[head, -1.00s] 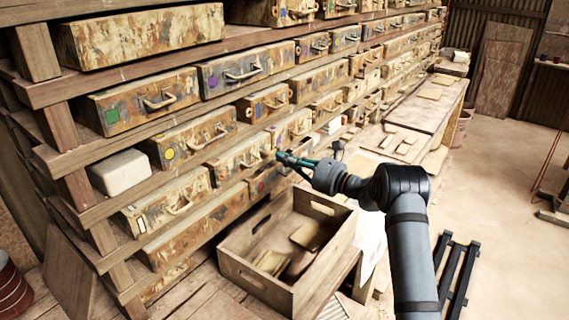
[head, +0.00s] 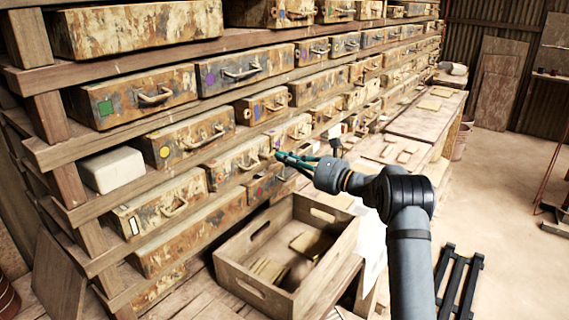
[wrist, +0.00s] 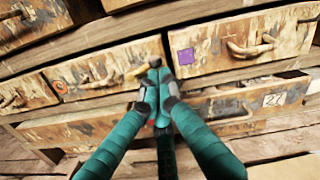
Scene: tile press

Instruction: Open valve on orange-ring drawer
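In the wrist view, the orange-ring drawer (wrist: 105,62) is a worn, rust-stained front with a small orange ring (wrist: 60,87) near its left end. A pale bent handle (wrist: 100,76) is on its front, and a yellowish knob-like piece (wrist: 136,72) is toward its right end. My gripper (wrist: 157,78) has teal fingers whose grey tips are very close together, in front of this drawer's right end. I cannot tell whether they touch or grip the yellowish piece.
In the head view, a wooden crate (head: 250,279) stands below my arm. A wooden bench (head: 425,122) runs along the right. Open floor lies beyond.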

